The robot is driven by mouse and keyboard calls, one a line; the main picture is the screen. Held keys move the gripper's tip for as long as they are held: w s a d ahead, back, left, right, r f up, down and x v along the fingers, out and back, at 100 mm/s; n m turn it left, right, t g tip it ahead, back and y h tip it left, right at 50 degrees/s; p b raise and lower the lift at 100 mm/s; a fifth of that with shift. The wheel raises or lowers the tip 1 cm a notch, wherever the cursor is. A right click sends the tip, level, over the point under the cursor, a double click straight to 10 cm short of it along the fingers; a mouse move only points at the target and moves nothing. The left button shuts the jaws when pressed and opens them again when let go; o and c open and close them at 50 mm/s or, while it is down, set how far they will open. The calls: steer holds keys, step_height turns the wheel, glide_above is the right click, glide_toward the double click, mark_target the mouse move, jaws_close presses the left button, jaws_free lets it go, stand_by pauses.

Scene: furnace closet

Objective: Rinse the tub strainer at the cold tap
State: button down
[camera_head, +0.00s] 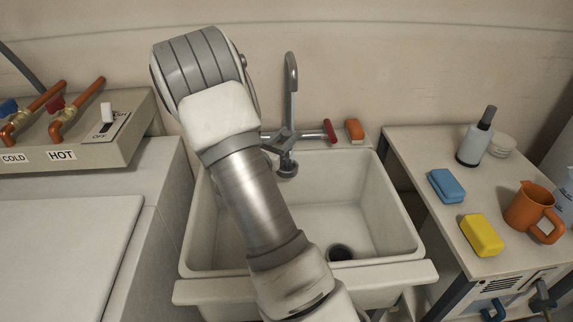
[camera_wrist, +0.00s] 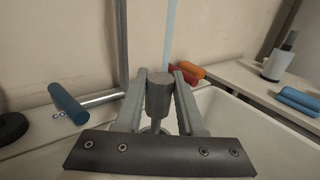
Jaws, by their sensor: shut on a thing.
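My gripper (camera_wrist: 160,73) is shut on a grey cylinder, taken to be the knob of the tub strainer (camera_wrist: 158,98). A pale rim shows just below it, and the rest is hidden by the gripper. In the head view my arm hides the gripper. The tap (camera_head: 291,75) rises at the back of the sink (camera_head: 355,205). Its blue cold handle (camera_wrist: 68,106) shows at left in the wrist view, its red handle (camera_head: 329,131) at right. A pale blue vertical strip behind the strainer looks like running water (camera_wrist: 170,40); the head view shows no clear stream.
An orange-red block (camera_head: 354,130) sits on the sink's back ledge. The right table (camera_head: 415,150) holds a blue sponge (camera_head: 446,186), a yellow sponge (camera_head: 482,235), an orange jug (camera_head: 530,206) and a bottle (camera_head: 476,140). A dark round thing (camera_wrist: 12,128) lies at left.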

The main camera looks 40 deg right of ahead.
steer(key=shift+s+d, duration=0.3)
steer(key=shift+d, duration=0.1)
steer(key=s+a, duration=0.4)
steer(key=s, duration=0.2)
steer(key=shift+s+a, duration=0.2)
steer(key=shift+s, duration=0.1)
stand_by(0.4)
stand_by(0.8)
stand_by(0.3)
